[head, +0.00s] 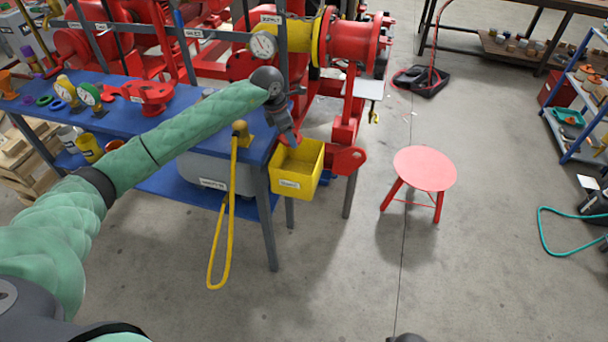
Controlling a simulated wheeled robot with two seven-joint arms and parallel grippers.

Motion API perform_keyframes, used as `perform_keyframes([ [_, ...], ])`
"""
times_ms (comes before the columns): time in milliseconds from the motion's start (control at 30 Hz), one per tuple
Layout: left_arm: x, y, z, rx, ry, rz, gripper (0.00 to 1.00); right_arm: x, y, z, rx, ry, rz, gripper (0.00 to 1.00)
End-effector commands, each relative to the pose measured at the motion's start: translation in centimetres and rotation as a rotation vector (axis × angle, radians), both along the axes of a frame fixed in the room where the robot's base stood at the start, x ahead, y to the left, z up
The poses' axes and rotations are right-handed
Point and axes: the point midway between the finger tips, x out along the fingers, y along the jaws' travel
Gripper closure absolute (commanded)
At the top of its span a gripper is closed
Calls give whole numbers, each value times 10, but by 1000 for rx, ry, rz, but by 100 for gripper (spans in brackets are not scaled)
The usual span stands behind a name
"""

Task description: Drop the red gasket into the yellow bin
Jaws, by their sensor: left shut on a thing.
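My left gripper (292,138) points down over the back part of the yellow bin (297,183). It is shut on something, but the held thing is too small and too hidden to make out. The bin is open at the top, hangs at the right end of the blue bench and has a white label on its front. I see its inner walls, but not all of its floor. I cannot pick out the red gasket, with red machinery close behind the gripper.
The blue bench (190,118) carries gauges, coloured rings and a red flanged part (152,97). A yellow hose loop (228,225) hangs at its front, left of the bin. Red pump pipework stands behind. A red stool (424,168) stands right of the bin, with bare floor around it.

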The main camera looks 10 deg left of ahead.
Motion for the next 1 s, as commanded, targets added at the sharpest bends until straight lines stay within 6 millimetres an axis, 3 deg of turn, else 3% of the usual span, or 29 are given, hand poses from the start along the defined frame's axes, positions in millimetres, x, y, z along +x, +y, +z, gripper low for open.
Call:
perform_keyframes([
  [233,-1,-1,-27,-1,2,-2,59,5,1,22,6,-14,-4,64],
  [400,-1,-1,-43,-1,2,-1,59,-4,-2,31,3,-1,-2,64],
  [567,-1,-1,-50,-1,0,0,59,-11,-4,37,-1,8,2,64],
  [900,-1,-1,-52,0,1,-1,59,-6,-5,44,-1,-7,2,64],
  [933,-1,-1,-52,0,1,-1,35,-6,-5,43,-1,-7,2,64],
  [1000,-1,-1,-52,0,1,-1,21,-6,-4,42,0,-4,2,64],
])
